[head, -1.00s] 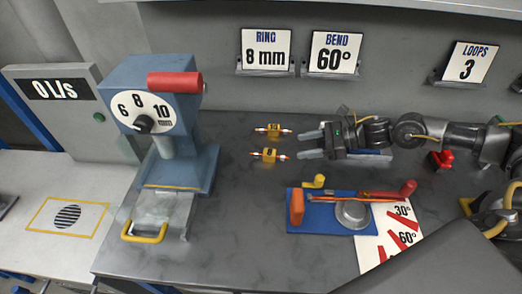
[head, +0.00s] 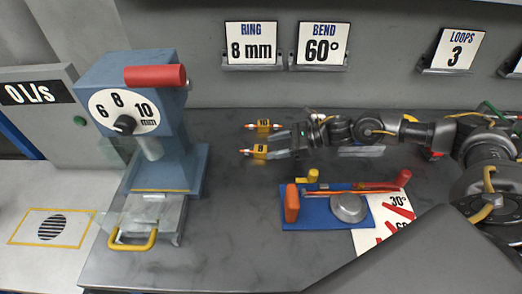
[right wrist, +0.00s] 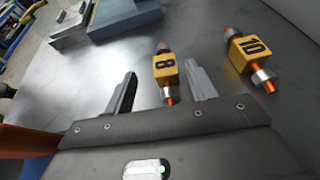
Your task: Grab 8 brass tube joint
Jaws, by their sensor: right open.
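The 8 joint (head: 260,152) lies on the grey bench, a yellow block marked 8 with orange and silver ends. The 10 joint (head: 264,126) lies just behind it. In the right wrist view the 8 joint (right wrist: 165,70) sits between the fingertips of my open right gripper (right wrist: 160,92), with a gap on both sides. The 10 joint (right wrist: 250,50) is outside the fingers to the right. In the head view my right gripper (head: 278,148) reaches in from the right, close to the 8 joint. My left gripper is not in view.
A blue press (head: 130,110) with a dial and red handle stands to the left. A blue bending jig (head: 300,221) with red and yellow parts lies in front of the right arm. Signs on the back wall read 8 mm, 60° and 3. Bench between press and joints is clear.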

